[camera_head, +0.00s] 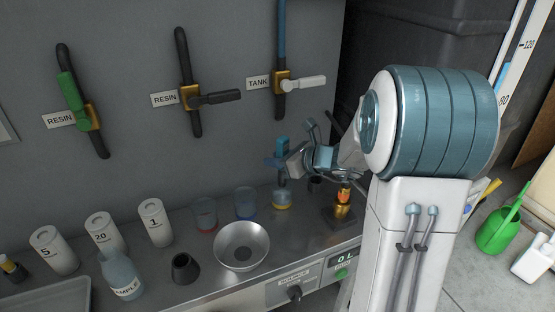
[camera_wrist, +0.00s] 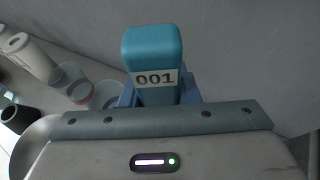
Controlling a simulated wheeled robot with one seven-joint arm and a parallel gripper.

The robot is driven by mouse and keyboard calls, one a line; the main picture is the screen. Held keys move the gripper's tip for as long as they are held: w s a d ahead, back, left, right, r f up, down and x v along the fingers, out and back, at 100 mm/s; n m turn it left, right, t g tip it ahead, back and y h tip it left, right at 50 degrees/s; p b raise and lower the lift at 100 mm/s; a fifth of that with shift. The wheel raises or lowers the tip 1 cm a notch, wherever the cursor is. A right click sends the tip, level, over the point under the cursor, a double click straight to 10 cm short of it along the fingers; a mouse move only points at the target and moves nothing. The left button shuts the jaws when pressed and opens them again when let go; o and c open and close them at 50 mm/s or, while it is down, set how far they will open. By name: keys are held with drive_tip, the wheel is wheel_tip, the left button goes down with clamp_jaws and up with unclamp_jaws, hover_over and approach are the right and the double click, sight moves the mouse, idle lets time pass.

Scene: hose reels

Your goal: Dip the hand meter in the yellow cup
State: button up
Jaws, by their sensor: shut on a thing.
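My gripper (camera_head: 290,161) is shut on the hand meter (camera_head: 282,146), a teal block. In the wrist view the hand meter (camera_wrist: 153,58) shows a label reading 001, with blue finger parts on both sides of it. The meter is upright above the yellow cup (camera_head: 282,200), a clear cup with a yellow band or content low down. In the head view the meter's lower part reaches down towards the cup. I cannot tell whether its tip is inside the cup. The wrist view hides the yellow cup behind the meter and gripper.
A blue cup (camera_head: 245,203) and a red cup (camera_head: 205,213) stand left of the yellow one. A metal bowl (camera_head: 242,246) is in front. A brass device (camera_head: 342,213) stands close on the right.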

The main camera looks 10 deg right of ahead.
sight(277, 144)
drive_tip(key=shift+r+p, duration=1.5)
drive_tip(key=shift+r, duration=0.6)
